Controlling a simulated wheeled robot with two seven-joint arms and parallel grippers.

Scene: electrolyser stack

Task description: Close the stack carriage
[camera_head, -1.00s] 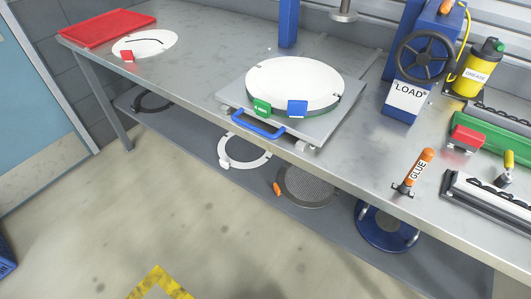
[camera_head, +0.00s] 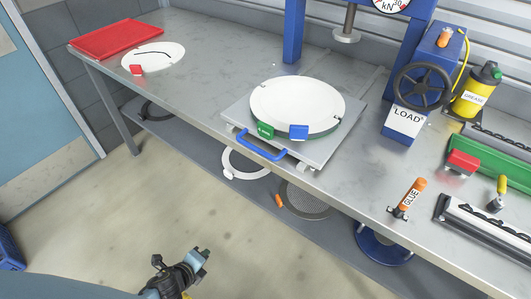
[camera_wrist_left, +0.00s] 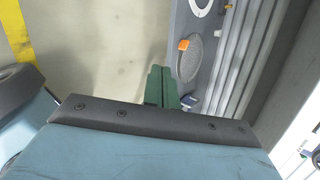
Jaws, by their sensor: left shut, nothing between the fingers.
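The stack carriage (camera_head: 337,138) is a grey plate on the bench, pulled forward of the blue press (camera_head: 294,30), with its front edge at the bench's front edge. A blue bar handle (camera_head: 262,149) is on its front. A white round stack (camera_head: 297,103) lies on the carriage, with a green tab (camera_head: 265,130) and a blue tab (camera_head: 298,132) at its front. My left gripper (camera_head: 203,254) is shut and empty, low in front of the bench and well apart from the handle. Its green fingers (camera_wrist_left: 160,85) show closed in the left wrist view. My right gripper is not in view.
A red tray (camera_head: 115,38) and white disc (camera_head: 153,57) lie far left. A lower shelf holds rings. Floor in front is clear.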

